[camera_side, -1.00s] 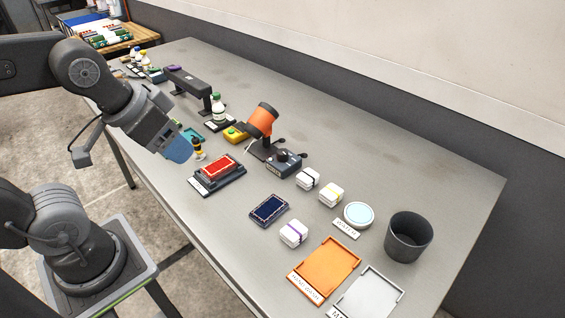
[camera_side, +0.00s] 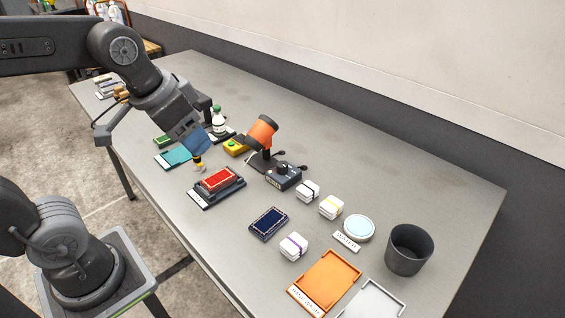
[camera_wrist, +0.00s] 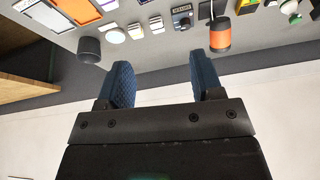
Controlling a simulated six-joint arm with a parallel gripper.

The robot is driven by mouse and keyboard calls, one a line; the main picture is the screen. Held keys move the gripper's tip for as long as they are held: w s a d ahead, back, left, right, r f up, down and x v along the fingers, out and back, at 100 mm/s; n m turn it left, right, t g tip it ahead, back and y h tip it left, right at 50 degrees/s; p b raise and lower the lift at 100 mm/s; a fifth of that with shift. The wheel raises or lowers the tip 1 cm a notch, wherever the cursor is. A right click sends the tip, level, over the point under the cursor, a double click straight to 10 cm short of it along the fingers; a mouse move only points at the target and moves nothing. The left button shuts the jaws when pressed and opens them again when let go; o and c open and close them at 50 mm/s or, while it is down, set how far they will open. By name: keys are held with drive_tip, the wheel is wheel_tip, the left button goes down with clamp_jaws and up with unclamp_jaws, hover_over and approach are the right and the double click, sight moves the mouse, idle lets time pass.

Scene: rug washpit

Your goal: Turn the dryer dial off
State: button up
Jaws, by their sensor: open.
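The orange dryer (camera_side: 262,132) stands on a dark stand on the grey table in the side view; it also shows upside down in the wrist view (camera_wrist: 219,36). A dark control box (camera_side: 284,178) with a dark knob on top sits in front of it; in the wrist view the box (camera_wrist: 181,19) is near the top edge. The dial's setting is too small to read. My gripper (camera_side: 198,142) is left of the dryer, raised above the table and apart from the box. In the wrist view its two blue fingers (camera_wrist: 165,80) are spread with nothing between them.
A green-capped bottle (camera_side: 218,121) and a yellow block (camera_side: 236,147) stand left of the dryer. A red pad on a dark tray (camera_side: 230,191), white bundles and a navy pad (camera_side: 269,222) lie in front. A dark bin (camera_side: 409,250) stands right. The table's back right is clear.

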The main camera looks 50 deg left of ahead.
drive_tip(key=w+a+m+g, duration=0.2)
drive_tip(key=w+m, duration=0.1)
drive_tip(key=w, duration=1)
drive_tip(key=m+g, duration=0.3)
approach(283, 164)
wheel_tip(283, 164, down, 9)
drive_tip(key=shift+a+f, duration=0.1)
drive_tip(key=shift+f, duration=0.15)
drive_tip(key=shift+c, duration=0.4)
drive_tip(key=c, duration=0.8)
drive_tip(key=shift+c, duration=0.2)
